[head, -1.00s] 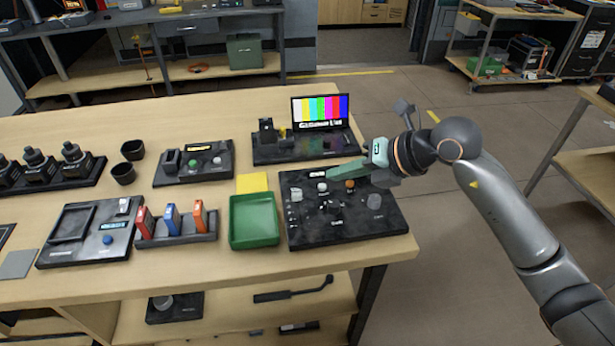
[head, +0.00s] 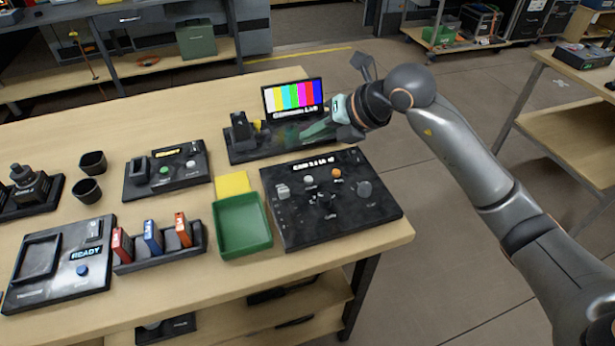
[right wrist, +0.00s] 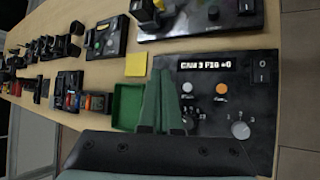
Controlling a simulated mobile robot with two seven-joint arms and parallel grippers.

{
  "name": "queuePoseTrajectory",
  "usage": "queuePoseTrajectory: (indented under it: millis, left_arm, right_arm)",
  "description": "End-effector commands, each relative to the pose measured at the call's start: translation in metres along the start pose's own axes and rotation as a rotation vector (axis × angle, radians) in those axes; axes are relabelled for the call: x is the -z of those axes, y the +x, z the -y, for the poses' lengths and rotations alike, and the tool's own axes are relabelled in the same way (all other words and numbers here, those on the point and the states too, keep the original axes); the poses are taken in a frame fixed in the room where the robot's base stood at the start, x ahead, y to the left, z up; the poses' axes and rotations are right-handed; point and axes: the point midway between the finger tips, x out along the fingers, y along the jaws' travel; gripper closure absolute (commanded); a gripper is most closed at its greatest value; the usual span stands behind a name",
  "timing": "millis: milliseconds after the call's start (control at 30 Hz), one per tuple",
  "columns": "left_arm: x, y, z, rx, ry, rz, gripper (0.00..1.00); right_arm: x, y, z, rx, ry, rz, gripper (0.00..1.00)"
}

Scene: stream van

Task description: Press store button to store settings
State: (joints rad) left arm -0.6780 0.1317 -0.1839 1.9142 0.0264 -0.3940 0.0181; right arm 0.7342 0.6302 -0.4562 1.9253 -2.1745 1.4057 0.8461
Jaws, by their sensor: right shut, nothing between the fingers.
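A black control panel (head: 290,230) lies at the table's right end, with a lit display (head: 313,163), a white button (head: 308,180), an orange button (head: 336,173), small levers and a round knob (head: 364,187). Its labels are too small to read surely. The panel also shows in the right wrist view (right wrist: 262,120), with the white button (right wrist: 188,87) and orange button (right wrist: 221,88). My right gripper (head: 308,131) is shut and empty, raised beyond the panel's back edge in the head view, overlapping the monitor unit. Its green fingers (right wrist: 163,78) touch no button. My left gripper is not in view.
A monitor unit with colour bars (head: 293,97) stands behind the panel. A green tray (head: 243,225) and yellow note (head: 232,184) lie left of it. Further left are a card rack (head: 160,250), a device reading READY (head: 60,265) and a two-button box (head: 168,170).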

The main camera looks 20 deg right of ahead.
Motion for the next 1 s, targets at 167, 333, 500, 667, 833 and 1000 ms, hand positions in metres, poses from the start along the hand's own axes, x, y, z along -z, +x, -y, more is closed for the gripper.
queuePoseTrajectory:
  millis: [167, 333, 500, 667, 833, 1000]
  left_arm:
    - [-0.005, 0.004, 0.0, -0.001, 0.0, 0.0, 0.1]
    - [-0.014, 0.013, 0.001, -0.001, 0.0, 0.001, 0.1]
    - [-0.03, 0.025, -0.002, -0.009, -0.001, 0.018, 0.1]
    - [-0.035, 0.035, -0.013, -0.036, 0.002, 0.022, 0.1]
    - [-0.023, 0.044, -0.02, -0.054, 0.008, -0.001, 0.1]
    - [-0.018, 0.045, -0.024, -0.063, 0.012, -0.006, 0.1]
  right_arm:
    - [0.004, 0.005, 0.004, -0.001, 0.0, -0.001, 1.0]
    - [0.013, 0.018, 0.013, -0.001, 0.001, -0.002, 1.0]
    - [0.025, 0.035, 0.025, -0.001, 0.002, -0.002, 1.0]
    - [0.037, 0.051, 0.037, -0.001, 0.001, -0.002, 1.0]
    - [0.044, 0.06, 0.044, -0.001, 0.0, 0.0, 1.0]
    - [0.045, 0.062, 0.045, -0.001, 0.0, 0.0, 1.0]
